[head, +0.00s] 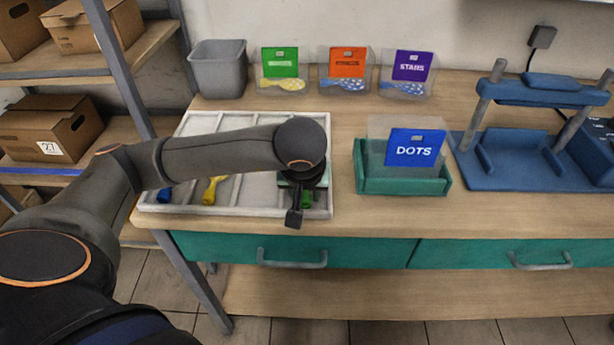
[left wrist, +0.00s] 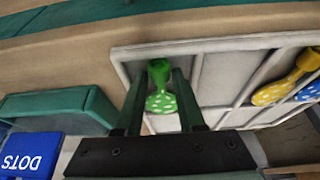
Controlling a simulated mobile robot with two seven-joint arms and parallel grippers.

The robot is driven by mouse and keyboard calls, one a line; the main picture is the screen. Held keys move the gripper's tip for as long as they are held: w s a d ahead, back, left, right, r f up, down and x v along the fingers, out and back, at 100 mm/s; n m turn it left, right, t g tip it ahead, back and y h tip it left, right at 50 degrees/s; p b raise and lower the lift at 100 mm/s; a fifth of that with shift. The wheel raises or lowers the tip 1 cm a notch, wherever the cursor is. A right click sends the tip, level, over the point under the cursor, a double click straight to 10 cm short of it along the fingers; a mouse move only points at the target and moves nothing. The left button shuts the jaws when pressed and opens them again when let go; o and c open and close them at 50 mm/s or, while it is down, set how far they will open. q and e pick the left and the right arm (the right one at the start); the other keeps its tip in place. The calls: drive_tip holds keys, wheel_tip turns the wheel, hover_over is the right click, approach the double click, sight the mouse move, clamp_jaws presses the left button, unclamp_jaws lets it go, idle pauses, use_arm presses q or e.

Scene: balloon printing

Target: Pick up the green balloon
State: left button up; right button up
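The green balloon (left wrist: 161,101) with pale dots lies in a compartment of the white divided tray (left wrist: 220,45), its plain green neck toward the tray's near edge. In the head view only a bit of the balloon (head: 307,199) shows beside my left gripper (head: 297,205), at the tray's near right corner. In the left wrist view my left gripper (left wrist: 157,73) is open, with one finger on each side of the balloon. Small gaps show between fingers and balloon, and the gripper's body hides the balloon's far part. My right gripper is in neither view.
A yellow balloon (head: 213,190) and a blue one (head: 163,195) lie in other tray compartments. A green holder (head: 403,187) with a DOTS card (head: 414,148) stands right of the tray. A blue press (head: 515,175) stands farther right. Sample pouches and a grey bin (head: 218,70) line the back.

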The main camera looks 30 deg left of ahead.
use_arm(q)
clamp_jaws()
drive_tip(key=shift+r, duration=0.5)
wheel_tip(320, 180, up, 2)
drive_tip(key=shift+r, duration=0.15)
drive_tip(key=s+d+r+p, duration=0.2)
drive_tip(key=s+d+r, duration=0.5)
drive_tip(key=d, duration=0.5)
wheel_tip(320, 180, up, 3)
drive_tip(key=shift+s+f+p, duration=0.15)
drive_tip(key=shift+p, duration=0.25)
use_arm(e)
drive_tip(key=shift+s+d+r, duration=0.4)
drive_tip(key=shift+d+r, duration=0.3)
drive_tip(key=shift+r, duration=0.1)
